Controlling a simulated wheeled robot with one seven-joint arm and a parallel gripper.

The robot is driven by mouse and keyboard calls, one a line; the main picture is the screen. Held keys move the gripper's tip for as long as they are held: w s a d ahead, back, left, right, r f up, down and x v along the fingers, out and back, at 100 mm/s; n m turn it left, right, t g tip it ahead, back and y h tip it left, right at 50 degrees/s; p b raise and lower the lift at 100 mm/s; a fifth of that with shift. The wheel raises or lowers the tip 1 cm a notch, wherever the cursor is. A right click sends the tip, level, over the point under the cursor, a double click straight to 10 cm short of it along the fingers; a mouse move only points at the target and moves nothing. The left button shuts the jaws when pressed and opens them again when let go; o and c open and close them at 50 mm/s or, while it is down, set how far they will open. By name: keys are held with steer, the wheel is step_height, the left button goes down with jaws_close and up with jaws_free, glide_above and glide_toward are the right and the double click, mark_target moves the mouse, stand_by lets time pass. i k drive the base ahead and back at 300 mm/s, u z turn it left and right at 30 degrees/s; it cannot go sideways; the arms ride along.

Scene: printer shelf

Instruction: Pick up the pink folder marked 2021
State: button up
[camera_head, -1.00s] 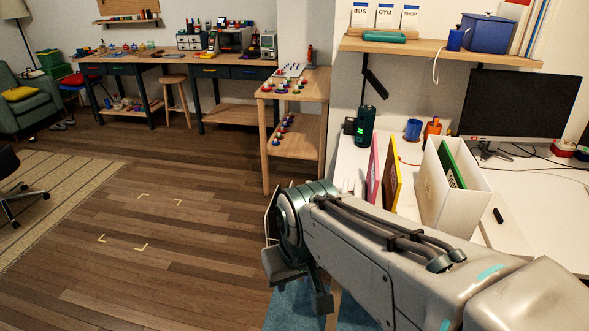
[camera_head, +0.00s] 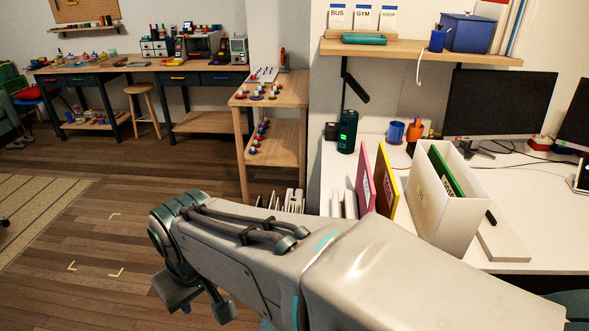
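The pink folder (camera_head: 363,178) stands upright on the white desk, to the left of a yellow folder (camera_head: 386,182). A label shows on its face, but I cannot read the marking at this angle. My gripper (camera_head: 200,300) is at the lower left end of my arm, over the floor, well left of and apart from the folder. Only dark parts of it show under the wrist, and I cannot tell whether it is open or shut.
A white box (camera_head: 462,218) holding a green folder (camera_head: 443,170) stands right of the yellow folder. Behind are a dark green cylinder (camera_head: 347,131), a blue cup (camera_head: 396,132) and a monitor (camera_head: 500,104). A wall shelf (camera_head: 425,51) overhangs the desk. Floor at left is clear.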

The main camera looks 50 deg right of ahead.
mark_target(364, 189)
steer(key=i, duration=0.9)
steer(key=z, duration=2.55)
steer(key=i, duration=0.5)
steer(key=u, duration=0.1)
